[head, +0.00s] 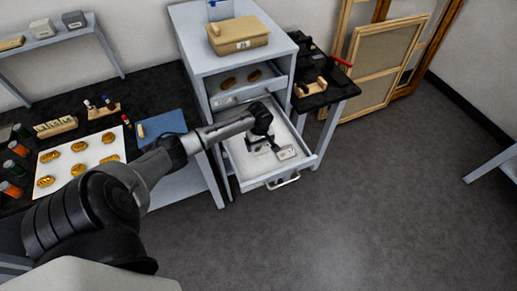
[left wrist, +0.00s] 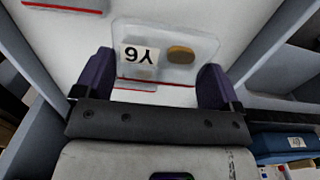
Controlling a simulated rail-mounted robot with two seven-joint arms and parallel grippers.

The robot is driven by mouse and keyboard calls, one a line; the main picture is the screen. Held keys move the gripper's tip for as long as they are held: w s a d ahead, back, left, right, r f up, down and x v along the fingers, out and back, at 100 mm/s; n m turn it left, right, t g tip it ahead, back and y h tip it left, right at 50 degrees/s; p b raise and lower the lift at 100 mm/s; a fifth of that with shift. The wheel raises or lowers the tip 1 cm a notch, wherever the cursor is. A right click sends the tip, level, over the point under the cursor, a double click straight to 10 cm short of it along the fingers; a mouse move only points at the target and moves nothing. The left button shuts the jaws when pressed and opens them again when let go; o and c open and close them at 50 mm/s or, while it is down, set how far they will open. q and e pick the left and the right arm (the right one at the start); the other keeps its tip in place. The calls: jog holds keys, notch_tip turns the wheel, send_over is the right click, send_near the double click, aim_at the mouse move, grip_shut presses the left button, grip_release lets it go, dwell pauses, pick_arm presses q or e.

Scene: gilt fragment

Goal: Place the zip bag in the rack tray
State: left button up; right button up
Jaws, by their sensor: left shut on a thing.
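The zip bag (left wrist: 168,72) is clear, with a white label that reads upside down and a brown-gold fragment inside. My left gripper (left wrist: 155,88) is shut on its near edge, with a dark finger at each side. In the head view my left gripper (head: 263,143) is low over the pulled-out rack tray (head: 243,181), which is white inside with a metal handle. The tray's pale floor with red-edged markings also shows behind the bag in the wrist view (left wrist: 75,48). I cannot tell whether the bag touches the floor. My right gripper is out of view.
A higher, shorter-pulled tray (head: 233,96) holds brown pieces. A tan box (head: 238,35) stands on the cabinet. To the left, a dark bench carries a white sheet (head: 112,149) with several gold pieces, and a blue pad (head: 161,127). Framed panels (head: 383,58) lean behind a small side table.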

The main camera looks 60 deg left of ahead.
aim_at(258, 148)
pick_arm(q)
jog(key=shift+a+f, duration=0.2)
jog(key=shift+a, duration=0.15)
jog(key=shift+f+b, duration=0.55)
jog(key=shift+f, duration=1.45)
jog(key=o, duration=0.6)
jog(key=shift+f, duration=0.15)
notch_tip(258, 148, up, 11)
jog(key=shift+p, duration=1.25)
jog(key=shift+r, duration=0.65)
